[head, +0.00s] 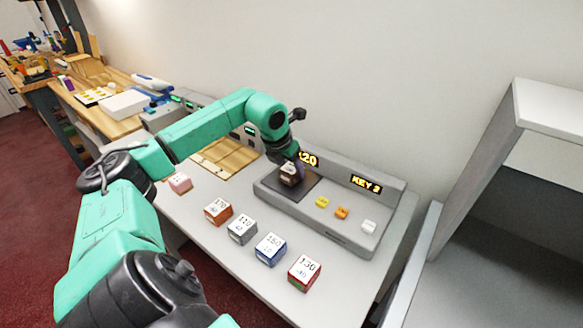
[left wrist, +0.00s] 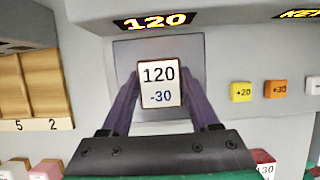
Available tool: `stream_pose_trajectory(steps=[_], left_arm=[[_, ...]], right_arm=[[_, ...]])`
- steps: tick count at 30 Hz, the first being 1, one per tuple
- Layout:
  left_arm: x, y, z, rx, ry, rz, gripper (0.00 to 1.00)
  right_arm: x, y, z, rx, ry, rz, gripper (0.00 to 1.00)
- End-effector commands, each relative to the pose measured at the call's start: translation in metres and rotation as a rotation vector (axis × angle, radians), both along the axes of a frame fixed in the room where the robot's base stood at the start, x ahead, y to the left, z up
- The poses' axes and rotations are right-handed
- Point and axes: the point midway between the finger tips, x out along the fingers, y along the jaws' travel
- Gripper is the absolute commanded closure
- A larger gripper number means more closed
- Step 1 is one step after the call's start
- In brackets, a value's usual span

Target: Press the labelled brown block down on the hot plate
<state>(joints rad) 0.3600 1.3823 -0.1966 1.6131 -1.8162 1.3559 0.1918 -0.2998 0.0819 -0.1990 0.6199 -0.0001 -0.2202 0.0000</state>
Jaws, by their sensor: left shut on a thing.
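The brown block (head: 289,177) is between the fingers of my left gripper (head: 287,163). It is over the dark hot plate (head: 312,188) at the left end of the grey console. In the left wrist view the block's white top label (left wrist: 159,85) reads 120 and -30, with the plate (left wrist: 194,52) around it. The fingers are shut on the block's two sides. Its underside is hidden, so I cannot tell whether it touches the plate. My right gripper is not in view.
Yellow (head: 322,202), orange (head: 341,212) and white (head: 369,227) keys sit right of the plate. A wooden tray (head: 227,160) lies left of the console.

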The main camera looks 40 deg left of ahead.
Motion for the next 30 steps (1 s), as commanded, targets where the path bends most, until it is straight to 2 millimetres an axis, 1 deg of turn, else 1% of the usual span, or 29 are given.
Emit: stream_pose_trajectory(steps=[7,10,21,30], left_arm=[[0.000,0.000,0.000,0.000,0.000,0.000,0.96],[0.000,0.000,0.006,0.000,0.000,0.000,0.96],[0.000,0.000,0.044,0.000,0.000,0.000,0.96],[0.000,0.000,0.072,0.000,-0.001,0.000,0.96]], right_arm=[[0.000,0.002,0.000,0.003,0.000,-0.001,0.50],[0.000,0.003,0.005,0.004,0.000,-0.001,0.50],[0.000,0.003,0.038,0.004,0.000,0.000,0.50],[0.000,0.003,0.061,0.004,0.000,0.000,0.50]])
